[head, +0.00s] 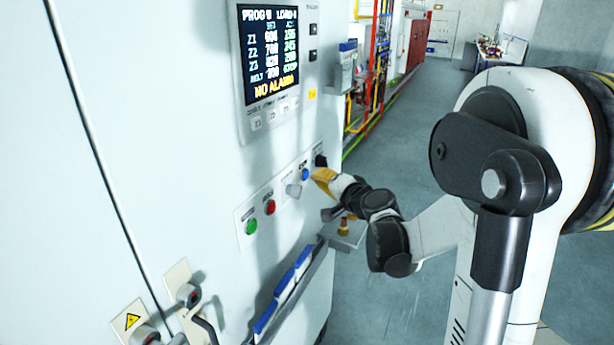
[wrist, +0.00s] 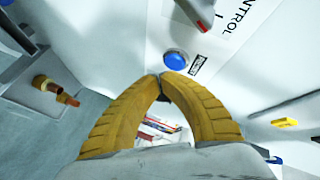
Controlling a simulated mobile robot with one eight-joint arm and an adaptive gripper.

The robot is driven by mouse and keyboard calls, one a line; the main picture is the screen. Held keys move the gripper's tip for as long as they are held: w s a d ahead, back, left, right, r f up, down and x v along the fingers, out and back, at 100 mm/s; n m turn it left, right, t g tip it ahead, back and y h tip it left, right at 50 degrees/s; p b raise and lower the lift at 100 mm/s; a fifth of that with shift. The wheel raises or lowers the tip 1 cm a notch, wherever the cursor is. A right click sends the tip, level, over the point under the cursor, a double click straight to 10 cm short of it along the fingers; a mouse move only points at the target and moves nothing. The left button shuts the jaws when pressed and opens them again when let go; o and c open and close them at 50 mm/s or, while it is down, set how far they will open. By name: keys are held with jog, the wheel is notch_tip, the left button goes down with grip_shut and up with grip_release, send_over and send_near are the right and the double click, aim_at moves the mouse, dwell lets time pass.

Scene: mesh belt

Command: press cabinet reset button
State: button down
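The blue reset button (head: 304,174) sits on the pale cabinet's (head: 190,110) control strip, right of a green button and a red button. My gripper (head: 317,175) has yellow ribbed fingers, close to the right of the blue button. In the wrist view my gripper's fingertips (wrist: 160,75) meet with nothing between them. The tips appear just below and left of the button. I cannot tell whether they touch the panel.
The green button (head: 251,226), red button (head: 271,207) and a grey selector knob (head: 294,190) are on the same strip. The display (head: 270,55) above reads "NO ALARM". A ledge with blue-edged items (head: 284,285) and a brass fitting (head: 344,227) lies below.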

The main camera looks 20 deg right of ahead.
jog(key=s+d, duration=0.1)
jog(key=s, duration=0.1)
jog(key=s+d, duration=0.2)
dwell(0.6)
dwell(0.6)
